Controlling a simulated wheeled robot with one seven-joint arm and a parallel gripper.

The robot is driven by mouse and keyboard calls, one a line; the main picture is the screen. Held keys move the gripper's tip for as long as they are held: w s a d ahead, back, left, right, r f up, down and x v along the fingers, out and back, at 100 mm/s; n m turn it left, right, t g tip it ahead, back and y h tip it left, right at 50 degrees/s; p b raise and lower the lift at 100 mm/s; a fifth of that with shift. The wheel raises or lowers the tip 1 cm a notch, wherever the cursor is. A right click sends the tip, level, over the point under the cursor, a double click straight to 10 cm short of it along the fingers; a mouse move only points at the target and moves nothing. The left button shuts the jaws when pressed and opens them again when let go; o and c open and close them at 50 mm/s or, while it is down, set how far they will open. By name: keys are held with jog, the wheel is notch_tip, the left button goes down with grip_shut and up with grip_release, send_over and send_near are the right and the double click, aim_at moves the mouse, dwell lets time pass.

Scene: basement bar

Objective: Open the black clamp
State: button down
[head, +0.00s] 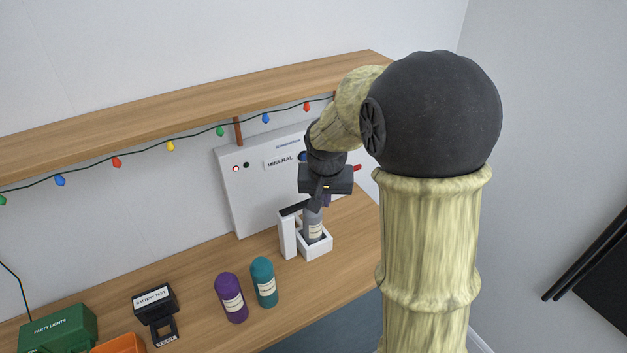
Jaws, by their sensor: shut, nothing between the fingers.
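The black clamp (290,209) is a short dark bar on top of a white upright post, on a small white stand (319,253) on the wooden counter. The bar slants up to the right towards a grey cylinder (311,222) with a pale label, which stands upright in the stand's open white box. My gripper (319,199) points down just above the cylinder and next to the clamp's right end. Its fingers are shut with nothing between them. The gripper partly hides the cylinder's top and the clamp's right end, so I cannot tell whether they touch.
A white panel labelled MINERAL (249,199) stands behind the stand. Teal (264,277) and purple (229,292) bottles stand front left. A black battery tester (154,303), green box (60,327) and orange object (119,344) are farther left. A shelf (190,105) with lights overhangs.

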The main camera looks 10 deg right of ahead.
jog(key=w+r+m+h, duration=0.1)
jog(key=w+r+m, duration=0.1)
jog(key=w, duration=0.9)
jog(key=shift+a+r+m, duration=0.2)
jog(key=shift+a+m, duration=0.1)
jog(key=shift+f, duration=0.1)
jog(key=p+x, duration=0.3)
jog(key=x, duration=0.6)
jog(key=shift+w+f+p, duration=0.3)
jog(key=shift+w+p, duration=0.05)
jog(key=shift+p, duration=0.05)
jog(key=shift+s+d, duration=0.1)
jog(key=shift+d, duration=0.1)
jog(key=shift+s+d+m+b, duration=0.1)
jog(key=shift+s+m+b, duration=0.05)
jog(key=shift+m+b, duration=0.2)
